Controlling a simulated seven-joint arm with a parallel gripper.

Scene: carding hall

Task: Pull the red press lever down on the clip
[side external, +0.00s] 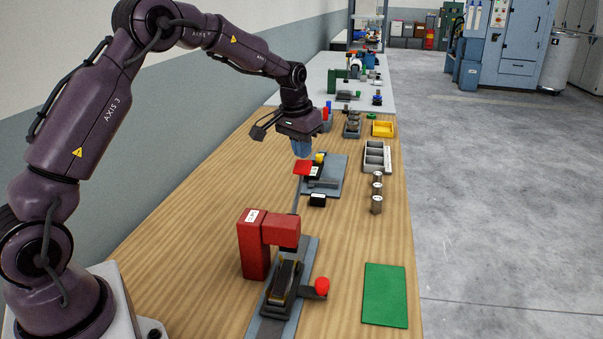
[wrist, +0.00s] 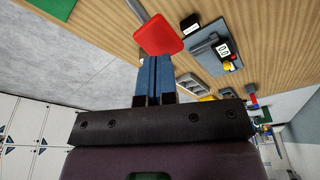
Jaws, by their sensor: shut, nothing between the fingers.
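The red press (side external: 252,250) stands on the near part of the bench. Its grey lever rod slants up and away from the press head to a flat red lever pad (side external: 303,168). The clip (side external: 285,284), dark with yellowish edges, lies in a holder under the press head. My gripper (side external: 302,153) has its blue fingers shut and empty, pointing down just above the red pad. In the wrist view the red lever pad (wrist: 159,35) shows right beyond the tips of my gripper (wrist: 154,60). I cannot tell whether they touch.
A red knob (side external: 321,287) sticks out beside the clip holder. A grey plate with small parts (side external: 335,172) lies behind the lever pad. Metal cylinders (side external: 377,191), a grey tray (side external: 388,158) and a green mat (side external: 385,295) line the right. The bench left of the press is clear.

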